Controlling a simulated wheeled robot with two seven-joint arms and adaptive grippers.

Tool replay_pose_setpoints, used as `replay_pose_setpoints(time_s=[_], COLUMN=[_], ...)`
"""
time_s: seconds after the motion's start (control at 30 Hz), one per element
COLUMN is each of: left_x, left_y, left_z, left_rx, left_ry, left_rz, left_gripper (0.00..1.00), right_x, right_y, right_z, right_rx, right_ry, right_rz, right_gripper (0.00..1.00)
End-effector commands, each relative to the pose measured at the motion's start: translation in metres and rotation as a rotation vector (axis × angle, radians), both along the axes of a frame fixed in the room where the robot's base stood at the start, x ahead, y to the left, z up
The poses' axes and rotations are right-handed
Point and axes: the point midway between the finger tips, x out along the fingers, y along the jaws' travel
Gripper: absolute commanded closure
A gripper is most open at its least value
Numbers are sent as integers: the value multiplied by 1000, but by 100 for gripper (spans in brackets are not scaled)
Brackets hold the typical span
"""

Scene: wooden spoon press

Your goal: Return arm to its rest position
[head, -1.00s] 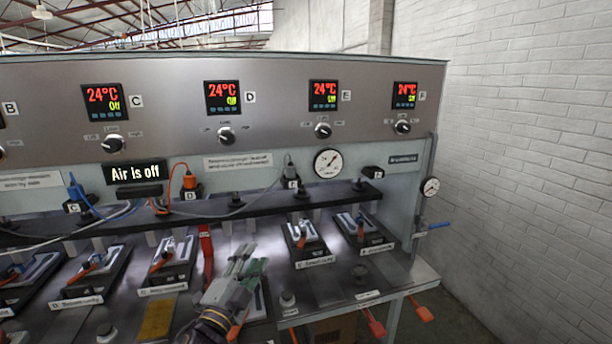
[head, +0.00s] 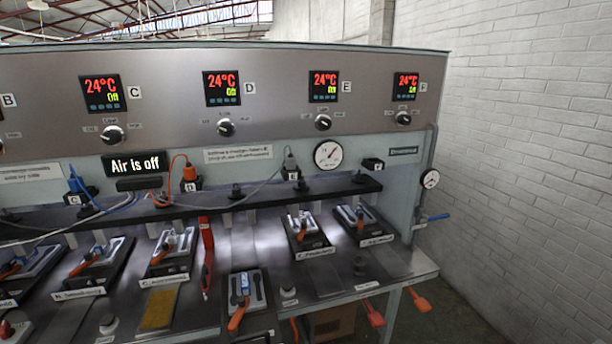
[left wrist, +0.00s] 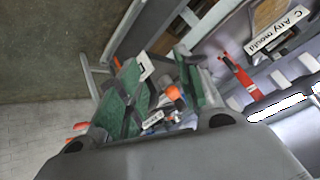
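My left gripper (left wrist: 160,75) shows in the left wrist view with its two green-padded fingers apart. Nothing is visibly held between them. An orange-tipped part shows in the gap behind the fingers. My left gripper is out of the head view. My right gripper is in neither view.
The press bench carries several moulds with orange handles, including one at the front centre (head: 245,291). A dark shelf (head: 250,200) crosses above the moulds. A brick wall (head: 530,150) is at the right. The display reads "Air is off" (head: 136,164).

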Motion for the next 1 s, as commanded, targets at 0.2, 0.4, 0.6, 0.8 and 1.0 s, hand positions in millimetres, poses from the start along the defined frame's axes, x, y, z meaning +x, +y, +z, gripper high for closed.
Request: replay_pose_setpoints(time_s=[0.2, 0.4, 0.6, 0.8, 1.0], left_x=[-50, -81, -106, -114, -109], left_y=[1, -1, -3, -4, -5], left_z=[-30, -44, -52, -67, -88], left_rx=[-82, -128, -161, -175, -173], left_ry=[194, 309, 400, 445, 450], left_rz=[68, 103, 129, 141, 140], left_gripper=[65, 65, 65, 65, 65], right_x=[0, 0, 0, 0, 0], right_y=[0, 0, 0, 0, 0], right_z=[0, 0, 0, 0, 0], right_rx=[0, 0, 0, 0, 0], right_ry=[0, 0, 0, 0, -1], right_rz=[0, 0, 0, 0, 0], right_gripper=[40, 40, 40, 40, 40])
